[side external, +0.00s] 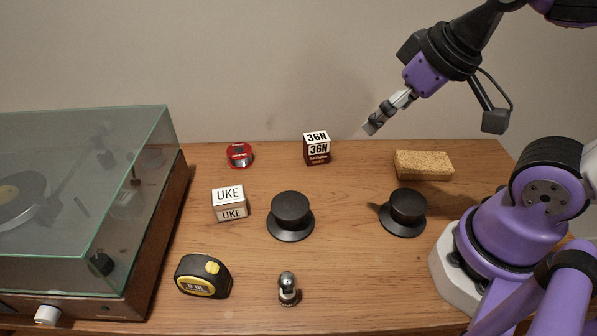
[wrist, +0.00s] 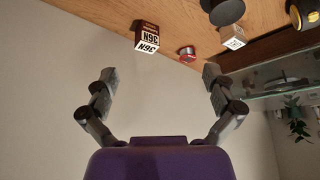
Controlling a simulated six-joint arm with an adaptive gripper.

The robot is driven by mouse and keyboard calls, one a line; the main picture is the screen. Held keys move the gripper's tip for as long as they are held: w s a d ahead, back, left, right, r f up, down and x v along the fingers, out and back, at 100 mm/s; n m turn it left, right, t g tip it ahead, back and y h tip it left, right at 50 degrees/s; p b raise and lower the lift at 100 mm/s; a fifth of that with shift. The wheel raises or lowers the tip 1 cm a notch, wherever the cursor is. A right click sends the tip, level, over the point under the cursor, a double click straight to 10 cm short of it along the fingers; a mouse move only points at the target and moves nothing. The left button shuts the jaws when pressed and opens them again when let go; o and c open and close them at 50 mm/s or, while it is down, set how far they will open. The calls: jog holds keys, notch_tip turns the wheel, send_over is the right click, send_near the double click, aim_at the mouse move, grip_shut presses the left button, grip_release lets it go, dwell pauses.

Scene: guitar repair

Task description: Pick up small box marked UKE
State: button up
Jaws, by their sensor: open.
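The small white box marked UKE (side external: 230,203) sits on the wooden table, left of centre in the side external view. In the wrist view the UKE box (wrist: 232,37) is small, near the top right. My gripper (side external: 370,128) is raised at the back right of the table, apart from the box and well to its right. In the wrist view my gripper (wrist: 158,75) has its two fingers spread wide with nothing between them.
A 36N box (side external: 317,148) and a red tin (side external: 240,155) stand at the back. Two black knob-shaped pieces (side external: 291,216) (side external: 403,212), a tape measure (side external: 203,276), a small metal piece (side external: 288,289) and a cork-like block (side external: 423,165) lie around. A lidded turntable (side external: 85,200) fills the left.

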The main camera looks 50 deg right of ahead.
jog(key=m+g, duration=0.5)
jog(key=m, duration=0.1)
send_over(228, 194)
notch_tip(228, 194, down, 4)
jog(key=shift+m+g, duration=0.3)
jog(key=f, duration=0.6)
jog(key=shift+w+a, duration=0.15)
jog(key=shift+a, duration=0.2)
jog(key=f, duration=0.6)
jog(key=shift+d, duration=0.35)
jog(key=c, duration=1.2)
